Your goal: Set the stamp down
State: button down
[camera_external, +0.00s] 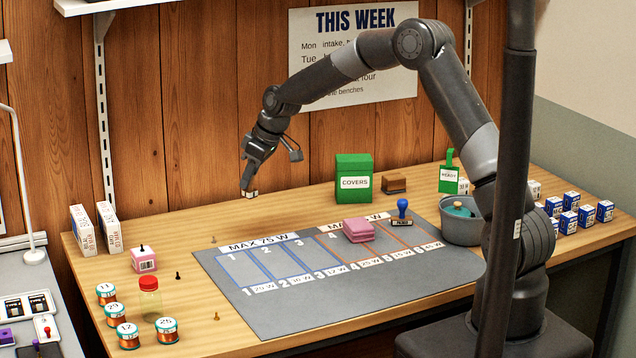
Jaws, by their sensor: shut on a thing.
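My gripper (248,182) is shut on a small pale block (252,194) with dark and brownish marks. It holds the block by its top, near the back left part of the wooden bench. The block is small here, and I cannot tell whether it is a stamp or how high above the bench it is. A stamp with a blue knob handle (403,206) and a dark, labelled base stands upright on the grey mat (300,317), right of the pink stack (358,230). My gripper is far left of that stamp.
A green COVERS box (353,178) and a brown block (394,184) stand behind the mat. A grey pot (461,229) and several small blue-white boxes (569,222) are at right.

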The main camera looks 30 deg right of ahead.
jog(key=shift+n, duration=0.4)
jog(key=s+a+f, duration=0.1)
jog(key=a+f, duration=0.1)
jog(key=a, duration=0.3)
jog(key=s+a+f, duration=0.2)
jog(key=a, duration=0.3)
jog(key=s+a+f, duration=0.1)
jog(key=a+f, duration=0.2)
jog(key=a, duration=0.2)
jog(key=shift+s, duration=0.4)
jog(key=shift+f, duration=2)
jog(key=shift+f, duration=0.1)
jog(key=c, duration=1.3)
grip_release()
jog(key=shift+o, duration=0.2)
jog(key=v, duration=1.2)
jog(key=shift+d, duration=0.15)
jog(key=shift+w, duration=0.15)
